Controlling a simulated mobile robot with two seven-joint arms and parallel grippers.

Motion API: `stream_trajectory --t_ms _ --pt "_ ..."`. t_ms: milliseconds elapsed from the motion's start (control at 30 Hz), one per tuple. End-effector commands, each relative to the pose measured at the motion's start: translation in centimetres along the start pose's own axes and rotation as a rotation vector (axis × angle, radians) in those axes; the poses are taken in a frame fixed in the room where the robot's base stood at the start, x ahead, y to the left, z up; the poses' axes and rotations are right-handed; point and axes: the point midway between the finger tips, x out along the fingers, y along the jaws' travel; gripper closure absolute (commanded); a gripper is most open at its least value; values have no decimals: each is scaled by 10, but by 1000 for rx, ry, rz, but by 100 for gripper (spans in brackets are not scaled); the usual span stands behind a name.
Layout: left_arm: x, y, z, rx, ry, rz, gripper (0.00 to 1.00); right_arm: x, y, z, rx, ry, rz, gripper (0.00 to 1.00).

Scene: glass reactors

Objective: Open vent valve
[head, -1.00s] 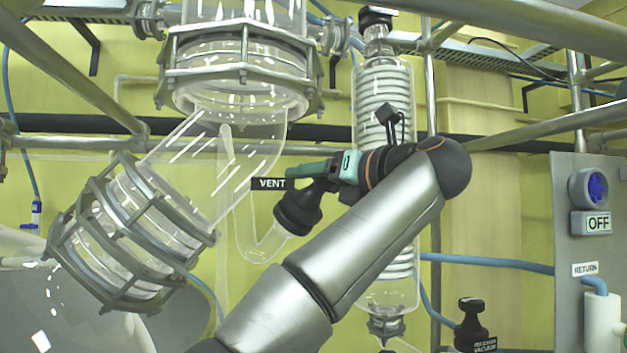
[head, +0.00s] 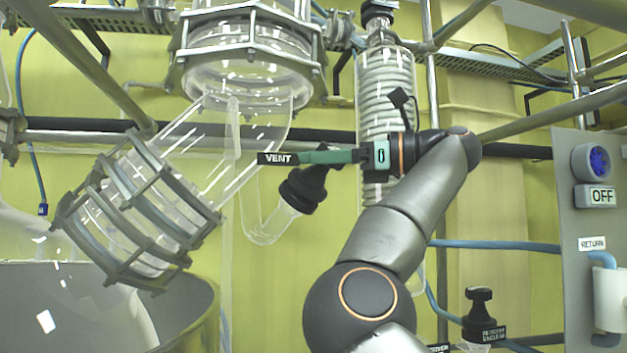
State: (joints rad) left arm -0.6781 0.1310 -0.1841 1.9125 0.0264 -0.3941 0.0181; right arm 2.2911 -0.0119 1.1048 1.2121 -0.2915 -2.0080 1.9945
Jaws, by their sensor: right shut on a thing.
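The vent valve (head: 301,190) is a black knob on the end of a curved glass side tube, tilted up to the right, in the middle of the head view. A black "VENT" label (head: 277,159) shows just above and left of it. My right gripper (head: 318,158) comes in from the right with green fingers. It is shut on the upper part of the vent valve, and the fingers hide part of the contact. Whether the valve is turned cannot be told. My left gripper is not in view.
A large glass elbow with metal flanges (head: 140,215) stands left of the valve. A coiled glass condenser (head: 385,85) stands behind my right arm. A grey panel with an "OFF" sign (head: 602,196) is at the right. Another black valve (head: 480,310) stands low right. Metal bars cross above.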

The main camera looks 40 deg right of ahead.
Motion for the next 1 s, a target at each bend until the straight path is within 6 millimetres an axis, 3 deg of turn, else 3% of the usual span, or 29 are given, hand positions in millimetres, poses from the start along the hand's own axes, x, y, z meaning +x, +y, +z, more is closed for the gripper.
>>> stream_trajectory --t_ms 100,333,1000 --pt "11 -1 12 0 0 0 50 -2 2 -3 -73 -4 77 94" --pt "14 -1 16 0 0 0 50 -3 5 0 -208 -2 226 94" --pt "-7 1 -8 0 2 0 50 -4 12 1 -462 -2 506 94"
